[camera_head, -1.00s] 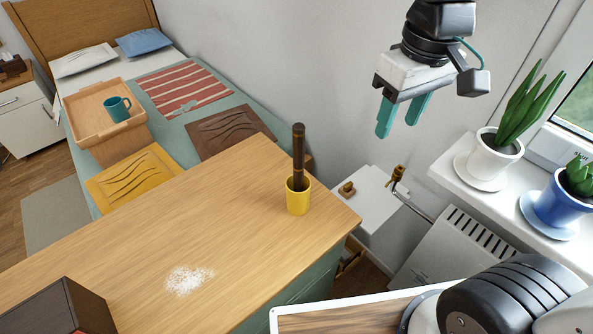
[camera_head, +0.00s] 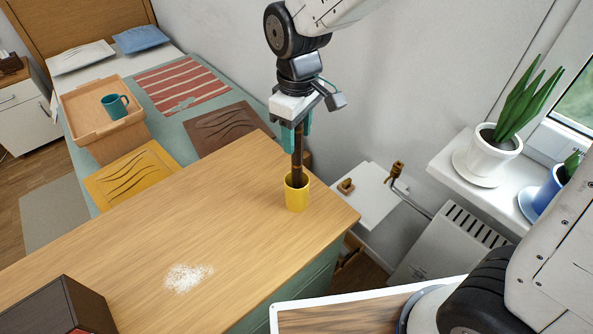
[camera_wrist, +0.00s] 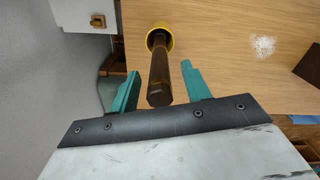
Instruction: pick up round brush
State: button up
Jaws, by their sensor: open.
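The round brush (camera_head: 298,166) is a dark brown rod standing upright in a yellow cup (camera_head: 297,196) near the right end of the wooden table. Its lower end is hidden in the cup. In the wrist view the brush (camera_wrist: 160,75) points toward the camera, with the yellow cup (camera_wrist: 170,38) behind it. My gripper (camera_head: 294,140) is above the cup, its teal fingers around the brush's upper part. In the wrist view my gripper (camera_wrist: 161,85) is open, one finger on each side of the brush, with gaps to both.
White powder (camera_head: 188,277) lies on the table (camera_head: 130,235), and a dark box (camera_head: 62,308) stands at its front left. A radiator (camera_head: 455,245) and a sill with a white-potted plant (camera_head: 493,150) are at the right. A bed with trays is behind.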

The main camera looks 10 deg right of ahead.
aim_at(297, 168)
notch_tip(297, 168, down, 2)
jog(key=shift+f, duration=0.25)
grip_shut()
